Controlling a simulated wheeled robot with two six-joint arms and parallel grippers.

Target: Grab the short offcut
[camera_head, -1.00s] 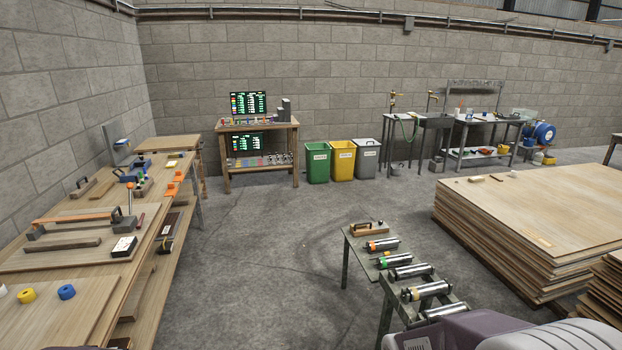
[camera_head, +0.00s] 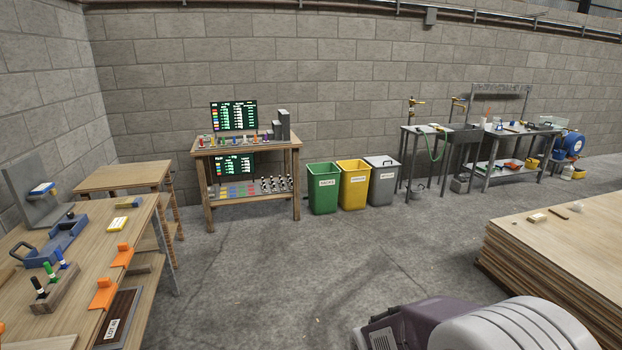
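I cannot pick out a piece that is clearly the short offcut. A small pale block (camera_head: 537,217) lies on top of the veneer stack (camera_head: 601,243) at the right, with a thin dark stick (camera_head: 559,212) beside it. They are too small to identify with certainty. Neither of my grippers is in view.
A workbench (camera_head: 77,247) with orange stops, a marker holder and a blue tool is at left. A wooden shelf stand (camera_head: 247,147), green (camera_head: 322,190), yellow (camera_head: 353,188) and grey bins (camera_head: 383,185) and a sink line the back wall. The middle floor is clear.

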